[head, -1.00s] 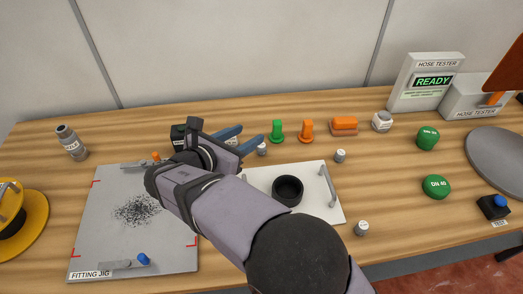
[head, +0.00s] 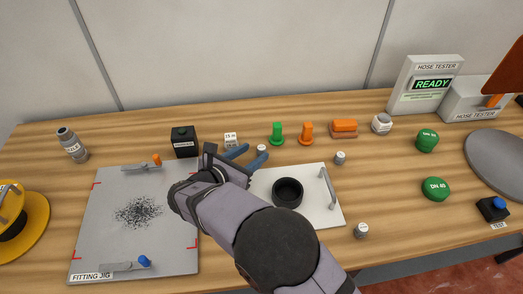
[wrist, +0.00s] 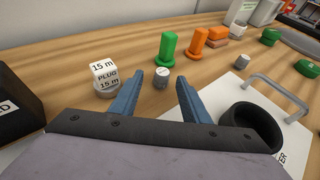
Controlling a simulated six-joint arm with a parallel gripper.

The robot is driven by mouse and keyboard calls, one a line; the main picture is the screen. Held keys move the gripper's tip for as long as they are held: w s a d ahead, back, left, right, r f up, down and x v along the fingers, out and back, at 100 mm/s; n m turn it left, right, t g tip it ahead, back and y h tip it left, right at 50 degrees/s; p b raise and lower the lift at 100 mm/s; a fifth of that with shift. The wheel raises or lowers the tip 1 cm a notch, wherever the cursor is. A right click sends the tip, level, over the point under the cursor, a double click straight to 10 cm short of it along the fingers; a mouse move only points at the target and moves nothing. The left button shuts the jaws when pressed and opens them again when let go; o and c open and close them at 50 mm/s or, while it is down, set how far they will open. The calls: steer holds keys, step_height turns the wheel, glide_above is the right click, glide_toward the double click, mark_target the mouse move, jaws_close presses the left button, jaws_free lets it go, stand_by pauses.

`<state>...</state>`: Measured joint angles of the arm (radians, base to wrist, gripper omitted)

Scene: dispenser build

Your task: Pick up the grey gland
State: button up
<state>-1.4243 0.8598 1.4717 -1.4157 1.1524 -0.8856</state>
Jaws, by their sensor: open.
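Several small grey cylinders with pale, marked tops stand on the bench; I cannot read which is the gland. One grey cylinder (head: 262,149) stands just beyond my gripper (head: 247,156). In the wrist view this cylinder (wrist: 160,80) appears between the two blue fingertips (wrist: 159,78), apart from them. A second (head: 340,157) stands by the white plate's back right corner, and a third (head: 361,230) at its front right. My gripper is open and empty.
A white plug block (head: 230,140) and a black box (head: 184,142) stand left of my gripper. A green part (head: 277,133) and an orange part (head: 307,132) stand behind. The white plate (head: 318,208) with a black cup (head: 287,192) lies to the right.

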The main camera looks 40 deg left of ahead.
mark_target(260, 149)
steer(key=x, duration=0.2)
steer(key=p+x, duration=0.1)
steer(key=x, duration=0.1)
steer(key=shift+d+r, duration=0.2)
steer(key=shift+d, duration=0.05)
steer(key=shift+w+a+f, duration=0.1)
steer(key=shift+w+f, duration=0.15)
steer(key=shift+w, duration=0.25)
jaws_close()
